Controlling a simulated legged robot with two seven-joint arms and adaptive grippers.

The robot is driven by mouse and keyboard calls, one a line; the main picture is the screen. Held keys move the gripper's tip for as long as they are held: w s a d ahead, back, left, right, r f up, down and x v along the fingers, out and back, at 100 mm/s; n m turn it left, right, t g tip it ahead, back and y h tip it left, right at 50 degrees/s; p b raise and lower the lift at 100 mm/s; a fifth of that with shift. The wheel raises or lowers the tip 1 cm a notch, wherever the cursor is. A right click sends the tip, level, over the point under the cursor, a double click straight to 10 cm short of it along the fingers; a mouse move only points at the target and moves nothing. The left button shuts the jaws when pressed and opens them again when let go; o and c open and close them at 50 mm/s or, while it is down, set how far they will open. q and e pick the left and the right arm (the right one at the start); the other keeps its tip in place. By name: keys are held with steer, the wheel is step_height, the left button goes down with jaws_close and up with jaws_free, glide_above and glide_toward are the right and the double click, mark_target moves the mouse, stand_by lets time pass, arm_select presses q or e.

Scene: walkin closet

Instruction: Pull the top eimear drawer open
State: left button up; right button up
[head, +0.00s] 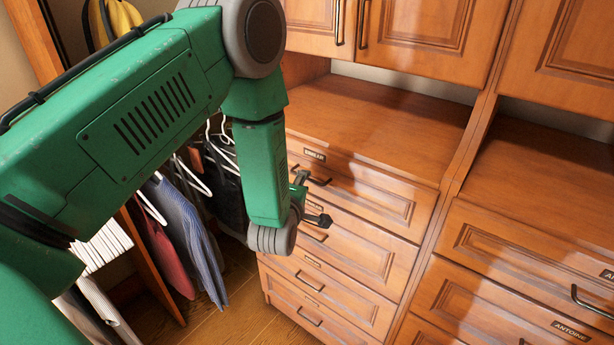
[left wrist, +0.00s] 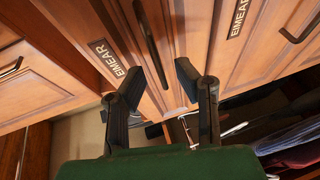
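The top Eimear drawer (head: 360,197) is the uppermost in the middle wooden column and looks shut. Its label (head: 314,155) also shows in the left wrist view (left wrist: 107,58). Its dark bar handle (left wrist: 150,45) lies between my fingers in that view. My left gripper (head: 308,202) is in front of the upper drawers, partly hidden by my own arm. In the left wrist view my left gripper (left wrist: 164,68) has its two dark fingers apart, one on each side of the handle. Whether a finger touches the handle cannot be told. My right gripper is not in view.
A lower Eimear drawer has its own label (left wrist: 239,18) and handle (left wrist: 300,25). The countertop (head: 375,125) above the drawers is bare. The Antoine drawers (head: 520,255) stand to the right. Hanging clothes (head: 195,240) are at the left. Upper cabinets (head: 425,35) overhang the counter.

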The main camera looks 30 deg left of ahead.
arm_select(q)
steer(key=shift+x, duration=1.5)
steer(key=shift+c, duration=0.4)
jaws_close()
steer(key=shift+s+f, duration=0.1)
